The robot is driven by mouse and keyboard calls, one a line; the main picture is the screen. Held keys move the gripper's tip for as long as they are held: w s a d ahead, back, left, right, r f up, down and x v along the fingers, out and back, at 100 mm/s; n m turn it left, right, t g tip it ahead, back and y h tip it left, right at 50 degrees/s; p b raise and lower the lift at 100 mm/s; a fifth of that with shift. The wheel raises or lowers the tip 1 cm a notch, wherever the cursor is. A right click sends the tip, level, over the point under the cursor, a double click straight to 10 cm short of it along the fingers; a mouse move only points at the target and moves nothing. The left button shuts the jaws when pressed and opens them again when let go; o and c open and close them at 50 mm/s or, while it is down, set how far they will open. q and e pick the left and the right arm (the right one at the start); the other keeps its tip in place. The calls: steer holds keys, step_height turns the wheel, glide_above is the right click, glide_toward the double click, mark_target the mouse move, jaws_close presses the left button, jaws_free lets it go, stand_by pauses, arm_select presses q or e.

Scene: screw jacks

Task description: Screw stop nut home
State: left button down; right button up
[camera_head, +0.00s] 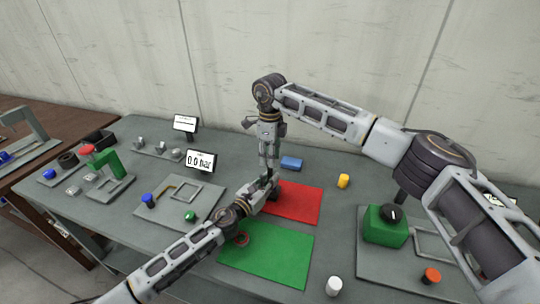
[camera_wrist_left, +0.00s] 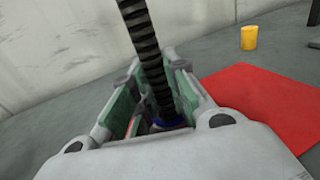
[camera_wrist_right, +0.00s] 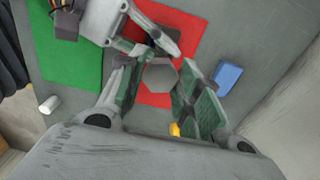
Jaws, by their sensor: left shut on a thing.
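A black threaded spindle (camera_wrist_left: 146,50) rises between the fingers of my left gripper (camera_wrist_left: 158,95) in the left wrist view, with a blue part (camera_wrist_left: 168,124) low between them. In the right wrist view a grey hexagonal piece (camera_wrist_right: 160,75), apparently the stop nut, is seen end-on between the fingers of my right gripper (camera_wrist_right: 160,88). These fingers stand apart either side of it; contact is unclear. In the head view my right gripper (camera_head: 268,160) points down above the left one.
The red mat (camera_head: 300,204) and green mat (camera_head: 270,262) lie beneath the arms. A blue block (camera_head: 291,163), yellow cylinder (camera_head: 343,181) and white cylinder (camera_head: 334,286) stand nearby. A green box with a black knob (camera_head: 386,226) is at right; a display reading 0.0 bar (camera_head: 200,160) is behind.

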steer(key=c, duration=0.5)
steer(key=o, duration=1.2)
steer(key=shift+r, duration=0.15)
step_height(320, 180, up, 12)
arm_select(q)
steer(key=c, duration=1.3)
jaws_free()
